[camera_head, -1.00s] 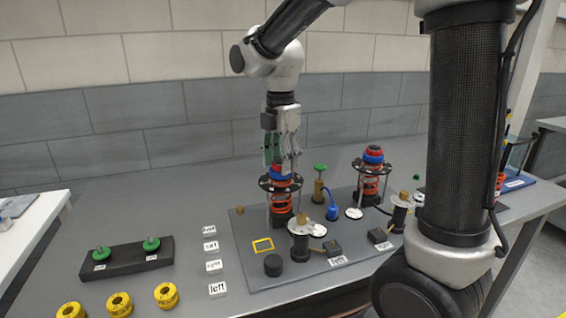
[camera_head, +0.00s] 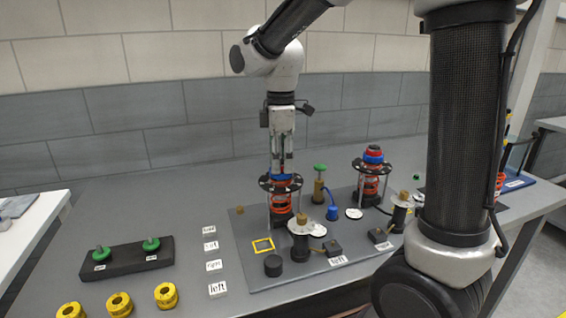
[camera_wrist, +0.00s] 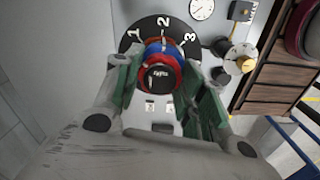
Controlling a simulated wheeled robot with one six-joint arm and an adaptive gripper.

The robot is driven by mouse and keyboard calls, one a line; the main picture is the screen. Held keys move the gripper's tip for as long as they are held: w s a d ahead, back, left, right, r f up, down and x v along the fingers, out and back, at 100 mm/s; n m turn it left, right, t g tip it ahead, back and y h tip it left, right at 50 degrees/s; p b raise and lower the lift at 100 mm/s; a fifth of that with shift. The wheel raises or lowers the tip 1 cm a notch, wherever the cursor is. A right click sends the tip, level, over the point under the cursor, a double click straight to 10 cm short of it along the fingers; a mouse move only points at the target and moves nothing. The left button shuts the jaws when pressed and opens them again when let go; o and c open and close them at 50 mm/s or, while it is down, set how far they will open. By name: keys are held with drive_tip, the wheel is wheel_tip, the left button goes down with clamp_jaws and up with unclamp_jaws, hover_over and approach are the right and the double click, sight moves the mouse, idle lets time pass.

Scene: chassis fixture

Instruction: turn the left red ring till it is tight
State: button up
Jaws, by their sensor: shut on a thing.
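The left red ring (camera_wrist: 177,66) sits around the top of the left spring post, next to a blue ring (camera_wrist: 152,48) and a black cap (camera_wrist: 158,77), in the wrist view. My gripper (camera_wrist: 160,82) is shut on the red ring, with a green-padded finger on each side. In the head view my gripper (camera_head: 281,165) points straight down over the left post, and its fingers hide most of the red ring. Below it are the black numbered disc (camera_head: 268,183) and an orange spring (camera_head: 281,200). The disc shows 1, 2 and 3 in the wrist view.
The right spring post (camera_head: 373,160) with its own red and blue rings stands to the right. Yellow rings (camera_head: 120,303) and a black block with green knobs (camera_head: 127,257) lie left.

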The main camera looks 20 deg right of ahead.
drive_tip(key=m, duration=0.4)
drive_tip(key=shift+m, duration=0.4)
drive_tip(key=m, duration=0.5)
drive_tip(key=o, duration=0.8)
drive_tip(key=shift+r, duration=3.5)
drive_tip(key=shift+w, duration=0.1)
